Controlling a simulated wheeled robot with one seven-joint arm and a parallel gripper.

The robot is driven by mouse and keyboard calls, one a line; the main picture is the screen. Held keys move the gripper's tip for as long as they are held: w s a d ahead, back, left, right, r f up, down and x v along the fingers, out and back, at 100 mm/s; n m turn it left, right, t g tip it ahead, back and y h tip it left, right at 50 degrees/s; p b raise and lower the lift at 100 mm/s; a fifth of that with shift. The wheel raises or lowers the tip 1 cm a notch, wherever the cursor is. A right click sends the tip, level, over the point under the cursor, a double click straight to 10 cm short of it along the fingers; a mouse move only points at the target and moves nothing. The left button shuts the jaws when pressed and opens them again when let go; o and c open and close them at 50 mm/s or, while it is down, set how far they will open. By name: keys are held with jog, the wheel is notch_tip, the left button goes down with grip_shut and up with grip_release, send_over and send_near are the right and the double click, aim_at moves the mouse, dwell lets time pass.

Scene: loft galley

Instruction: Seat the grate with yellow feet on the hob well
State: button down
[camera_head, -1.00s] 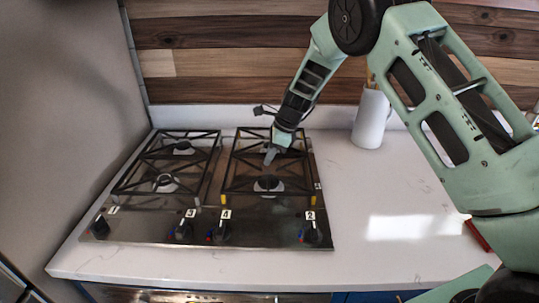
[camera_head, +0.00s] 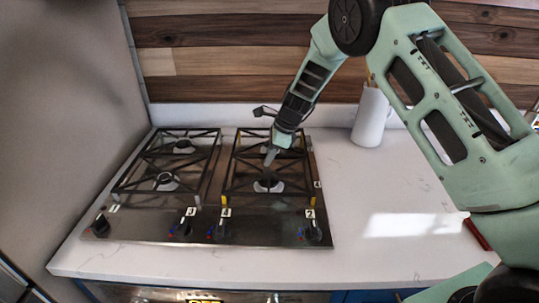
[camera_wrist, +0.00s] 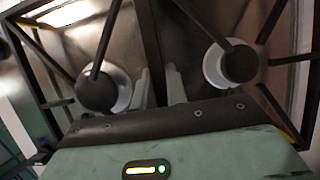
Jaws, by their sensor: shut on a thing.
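The grate with yellow feet (camera_head: 230,165) is a black frame with crossing bars, over the right half of the steel hob (camera_head: 262,231). Yellow shows at its two front corners in the head view. My gripper (camera_head: 269,158) is shut on the grate's middle bar, between the two burners. In the wrist view my gripper (camera_wrist: 158,85) has a finger on each side of that dark bar (camera_wrist: 149,40). The grate looks about level and lined up with the right well. I cannot tell whether its feet touch the hob. The rear burner is partly hidden by my gripper.
A second black grate (camera_head: 206,171) sits close by on the hob's left half. Several knobs (camera_head: 312,232) line the hob's front. A white jug (camera_head: 371,117) stands at the back right. The white counter (camera_head: 385,190) right of the hob is mostly clear.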

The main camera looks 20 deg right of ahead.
dwell(0.3)
jog(key=c, duration=1.3)
grip_release()
jog(key=shift+r, duration=0.1)
jog(key=shift+r+p, duration=3.15)
jog(key=shift+r, duration=0.3)
jog(key=shift+f, duration=0.1)
